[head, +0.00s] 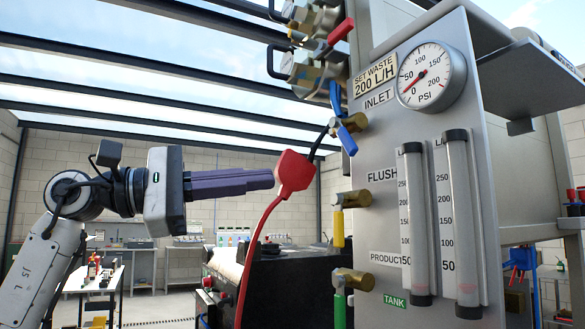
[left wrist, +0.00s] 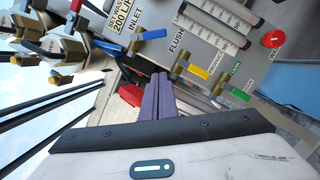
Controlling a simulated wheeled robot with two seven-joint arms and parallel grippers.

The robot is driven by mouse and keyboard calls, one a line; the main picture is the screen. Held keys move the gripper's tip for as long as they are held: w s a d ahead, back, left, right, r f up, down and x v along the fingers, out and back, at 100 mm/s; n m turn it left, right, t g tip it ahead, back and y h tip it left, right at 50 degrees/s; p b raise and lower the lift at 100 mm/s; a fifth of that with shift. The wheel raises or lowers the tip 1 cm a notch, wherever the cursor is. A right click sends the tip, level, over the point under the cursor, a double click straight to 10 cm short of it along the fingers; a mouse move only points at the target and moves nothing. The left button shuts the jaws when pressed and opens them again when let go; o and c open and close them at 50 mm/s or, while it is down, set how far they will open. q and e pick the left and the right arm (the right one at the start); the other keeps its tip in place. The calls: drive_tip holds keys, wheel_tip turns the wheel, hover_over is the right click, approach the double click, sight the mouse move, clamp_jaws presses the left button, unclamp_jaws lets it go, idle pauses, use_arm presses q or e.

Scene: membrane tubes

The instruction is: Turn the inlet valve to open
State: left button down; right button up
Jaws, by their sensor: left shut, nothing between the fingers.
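The inlet valve is a brass fitting (head: 350,124) with a blue lever (head: 347,140) on the grey panel, by the INLET label. In the head view the lever slants downward, apart from my gripper. The blue lever also shows in the left wrist view (left wrist: 153,34), beyond my fingertips. My left gripper (head: 272,179) has purple fingers closed together with nothing between them; they also show in the left wrist view (left wrist: 158,80). It points right, lower than the lever and to its left. My right gripper is out of view.
A red connector (head: 294,172) with a hanging red cable appears at my fingertips; I cannot tell if they touch. Below the inlet are a yellow lever (head: 338,228) and a green lever (head: 340,309). Red-handled valves (head: 340,31) sit above. A gauge (head: 431,76) is on the panel.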

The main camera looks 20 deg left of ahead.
sight(343, 135)
use_arm(q)
drive_tip(key=w+d+r+p, duration=0.1)
drive_tip(key=w+d, duration=0.1)
drive_tip(key=d, duration=0.3)
drive_tip(key=w+d+r+p, duration=0.1)
drive_tip(key=w+d+r, duration=0.1)
drive_tip(key=d, duration=0.2)
drive_tip(key=shift+d+r+p, duration=0.3)
drive_tip(key=shift+d, duration=0.1)
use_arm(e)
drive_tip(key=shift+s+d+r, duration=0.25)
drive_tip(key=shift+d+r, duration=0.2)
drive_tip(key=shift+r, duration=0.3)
use_arm(q)
drive_tip(key=shift+d, duration=0.15)
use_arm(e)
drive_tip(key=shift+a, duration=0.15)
